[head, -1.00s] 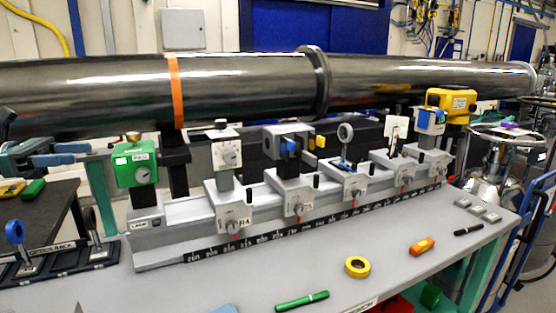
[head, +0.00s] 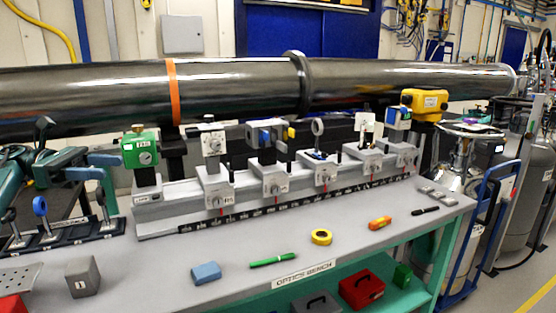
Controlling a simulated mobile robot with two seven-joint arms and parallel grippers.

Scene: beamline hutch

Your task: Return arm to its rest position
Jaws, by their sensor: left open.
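My left arm and left gripper (head: 108,166) come in from the left edge in the head view. The gripper is open and empty, with its blue-grey fingers pointing right. It appears just left of the green-topped unit (head: 141,150) on the rail and above the optics rack (head: 75,234). I cannot tell its exact height over the rack. My right gripper is out of view.
The optics bench (head: 330,265) holds a rail with several mounted optics. A blue block (head: 206,273), green marker (head: 272,260), yellow tape roll (head: 321,237) and grey block (head: 82,276) lie in front. A dark beam pipe (head: 230,88) runs behind.

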